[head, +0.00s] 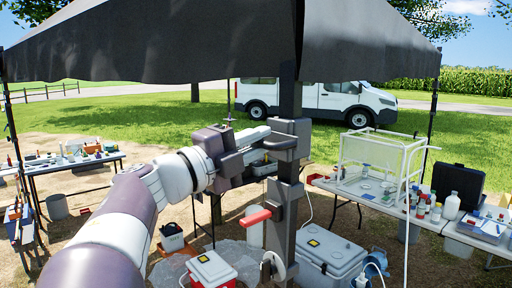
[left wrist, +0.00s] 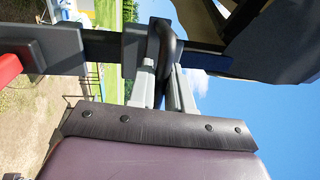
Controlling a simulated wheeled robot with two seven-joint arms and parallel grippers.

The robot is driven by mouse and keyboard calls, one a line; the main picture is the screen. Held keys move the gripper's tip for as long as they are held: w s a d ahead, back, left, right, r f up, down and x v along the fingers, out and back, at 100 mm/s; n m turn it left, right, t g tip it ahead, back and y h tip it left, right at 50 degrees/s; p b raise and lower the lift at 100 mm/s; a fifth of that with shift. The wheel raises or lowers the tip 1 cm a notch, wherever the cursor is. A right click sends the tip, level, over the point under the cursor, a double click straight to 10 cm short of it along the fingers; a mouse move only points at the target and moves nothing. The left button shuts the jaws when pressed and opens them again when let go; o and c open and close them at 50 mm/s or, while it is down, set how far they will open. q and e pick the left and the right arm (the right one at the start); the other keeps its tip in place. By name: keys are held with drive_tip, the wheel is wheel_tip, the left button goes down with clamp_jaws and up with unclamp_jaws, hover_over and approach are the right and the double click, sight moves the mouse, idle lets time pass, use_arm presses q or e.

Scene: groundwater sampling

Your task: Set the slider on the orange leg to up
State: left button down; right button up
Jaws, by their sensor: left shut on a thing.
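The canopy leg (head: 289,100) stands upright near the picture's middle; it looks dark grey, with a red-orange lever (head: 255,217) on a bracket low down. A dark slider block (head: 293,128) sits around the leg higher up, with a handle (head: 279,142) sticking out to the left. My left gripper (head: 262,136) reaches in from the left and is shut on this handle. In the left wrist view the fingers (left wrist: 162,85) close around the black curved handle (left wrist: 166,40), and the leg (left wrist: 97,50) runs sideways. My right gripper is not in view.
The dark canopy (head: 150,45) hangs overhead. A grey cooler (head: 325,258) and a red-and-white box (head: 212,270) stand by the leg's foot. A table (head: 432,217) with bottles and a white frame is at right; another table (head: 70,160) is at left.

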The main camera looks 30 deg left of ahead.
use_arm(q)
wheel_tip(320, 180, up, 2)
drive_tip(key=shift+r, duration=0.25)
drive_tip(key=shift+s, duration=0.1)
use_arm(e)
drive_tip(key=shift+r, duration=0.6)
use_arm(q)
drive_tip(key=c, duration=1.2)
unclamp_jaws()
drive_tip(key=shift+w+f, duration=0.1)
drive_tip(key=shift+w, duration=0.1)
drive_tip(key=shift+s+f, duration=0.1)
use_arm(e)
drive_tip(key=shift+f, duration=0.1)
